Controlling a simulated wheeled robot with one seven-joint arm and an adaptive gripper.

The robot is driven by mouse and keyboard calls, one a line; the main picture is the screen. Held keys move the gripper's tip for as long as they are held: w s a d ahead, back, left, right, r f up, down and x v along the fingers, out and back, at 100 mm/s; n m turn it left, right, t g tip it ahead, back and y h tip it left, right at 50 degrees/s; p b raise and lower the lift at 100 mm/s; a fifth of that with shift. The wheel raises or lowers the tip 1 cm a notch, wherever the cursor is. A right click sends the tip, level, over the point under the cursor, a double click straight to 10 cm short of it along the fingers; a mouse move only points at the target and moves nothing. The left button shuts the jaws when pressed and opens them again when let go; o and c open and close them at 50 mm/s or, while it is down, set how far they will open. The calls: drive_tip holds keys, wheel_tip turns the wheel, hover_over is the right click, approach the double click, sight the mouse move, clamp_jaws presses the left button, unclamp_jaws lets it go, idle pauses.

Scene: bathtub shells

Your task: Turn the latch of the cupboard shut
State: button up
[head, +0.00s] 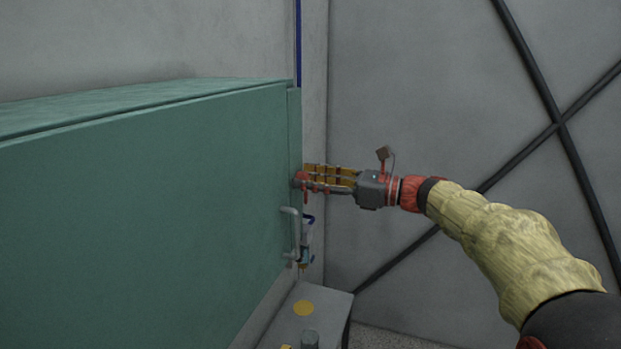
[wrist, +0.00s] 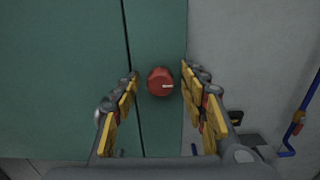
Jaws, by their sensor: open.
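The green cupboard (head: 150,200) fills the left of the head view. Its red round latch knob (wrist: 160,82) sits on the narrow green strip beside the door seam in the wrist view. A pale mark on the knob points sideways, to the right. My gripper (wrist: 160,88) is open, with one yellow-padded finger on each side of the knob. I cannot tell whether either finger touches it. In the head view my gripper (head: 304,180) reaches the cupboard's right edge from the right, and the red knob (head: 300,179) is partly hidden by the fingers.
A grey door handle (head: 291,230) stands out below the latch. Blue pipework (head: 307,240) is close behind it. A grey box (head: 312,305) with a yellow disc stands below. Dark crossed bars (head: 560,125) run along the right wall.

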drive_tip(key=c, duration=0.3)
drive_tip(key=c, duration=0.8)
clamp_jaws()
drive_tip(key=shift+f+n+b, duration=0.15)
drive_tip(key=shift+n+b, duration=0.25)
drive_tip(key=shift+b, duration=0.1)
drive_tip(key=n+b, duration=1.6)
drive_tip(key=shift+s+f+n+b, duration=0.1)
drive_tip(key=shift+f+n+b, duration=0.1)
drive_tip(key=shift+n+b, duration=0.2)
drive_tip(key=shift+n, duration=0.3)
